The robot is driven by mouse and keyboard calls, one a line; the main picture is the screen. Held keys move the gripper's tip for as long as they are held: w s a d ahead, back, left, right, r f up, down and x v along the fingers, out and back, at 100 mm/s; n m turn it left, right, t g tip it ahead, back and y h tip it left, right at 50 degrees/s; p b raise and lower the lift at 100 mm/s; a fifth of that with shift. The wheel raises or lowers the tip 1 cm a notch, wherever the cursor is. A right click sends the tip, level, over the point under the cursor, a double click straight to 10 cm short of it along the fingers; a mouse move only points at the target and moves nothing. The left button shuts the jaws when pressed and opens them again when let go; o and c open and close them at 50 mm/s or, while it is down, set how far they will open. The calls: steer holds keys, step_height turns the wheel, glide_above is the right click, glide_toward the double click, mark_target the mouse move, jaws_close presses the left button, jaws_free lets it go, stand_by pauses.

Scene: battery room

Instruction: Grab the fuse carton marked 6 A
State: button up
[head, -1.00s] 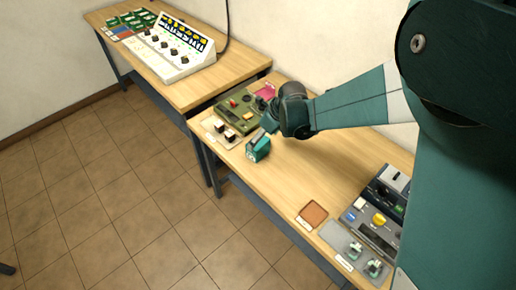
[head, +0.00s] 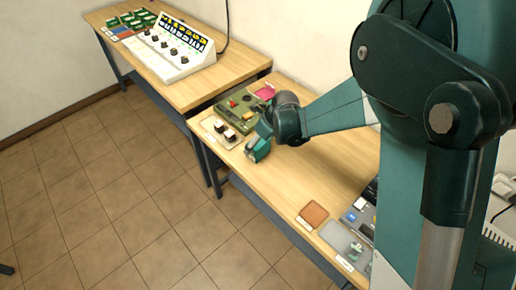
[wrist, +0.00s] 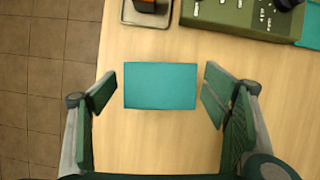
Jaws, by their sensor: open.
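A teal carton (wrist: 160,86) lies in the wrist view between the two fingers of my gripper (wrist: 158,92). The gripper is open, with a gap of bare table on each side of the carton. Its top face is plain; I can read no 6 A marking on it. In the head view the carton (head: 252,154) is near the front edge of the wooden table, partly hidden by my gripper (head: 262,140), which is over it from above.
A brown pad (head: 313,215) and a grey tray (head: 340,238) lie farther right. The table between is clear. The front table edge is close.

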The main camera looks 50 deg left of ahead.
steer(key=c, duration=1.2)
steer(key=shift+c, duration=0.2)
steer(key=shift+r, duration=0.1)
steer(key=shift+r+p, duration=0.45)
steer(key=shift+r, duration=4.45)
